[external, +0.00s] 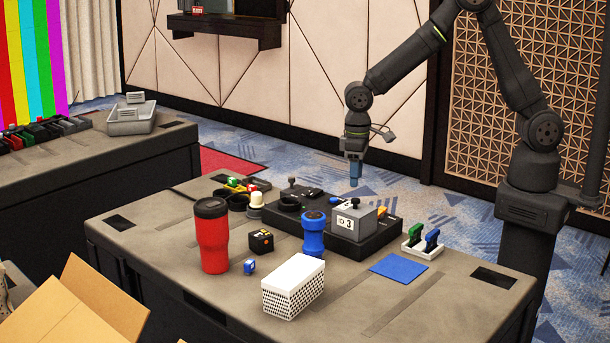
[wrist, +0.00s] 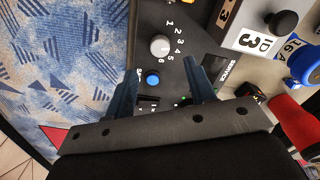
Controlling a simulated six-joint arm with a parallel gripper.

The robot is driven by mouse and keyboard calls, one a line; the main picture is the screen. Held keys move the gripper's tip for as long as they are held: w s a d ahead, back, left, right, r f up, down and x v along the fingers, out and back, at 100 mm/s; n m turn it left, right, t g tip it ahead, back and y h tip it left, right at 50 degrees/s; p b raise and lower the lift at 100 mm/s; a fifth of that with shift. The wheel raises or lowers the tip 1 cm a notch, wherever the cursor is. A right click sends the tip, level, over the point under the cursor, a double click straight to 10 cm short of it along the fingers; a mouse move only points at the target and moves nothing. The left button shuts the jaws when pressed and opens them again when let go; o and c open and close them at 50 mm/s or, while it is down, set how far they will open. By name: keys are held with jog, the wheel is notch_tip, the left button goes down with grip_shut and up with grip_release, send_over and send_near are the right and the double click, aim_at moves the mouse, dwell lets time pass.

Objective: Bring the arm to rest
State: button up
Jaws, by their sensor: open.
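My gripper (external: 355,172) hangs pointing down above the back edge of the table, over the dark device in the external view. In the wrist view my gripper (wrist: 165,85) shows two blue fingers spread apart with nothing between them. Beyond the fingers lies a black panel (wrist: 188,18) with a grey knob (wrist: 159,44), numbers and a blue button (wrist: 152,80). My arm rises from its base at the right and bends over toward the table.
The table (external: 425,290) holds a red tumbler (external: 212,240), a blue bottle (external: 313,235), a white perforated box (external: 293,285), a grey block labelled ID 3 (external: 353,220), a blue mat (external: 399,268) and a white holder (external: 423,247). An open cardboard box (external: 95,305) stands front left.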

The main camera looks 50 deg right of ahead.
notch_tip(320, 180, down, 7)
jog(key=shift+r, duration=0.15)
jog(key=shift+f, duration=0.25)
jog(key=n, duration=0.5)
jog(key=shift+r+n, duration=0.1)
jog(key=shift+n, duration=0.3)
jog(key=n, duration=0.6)
jog(key=shift+r, duration=0.95)
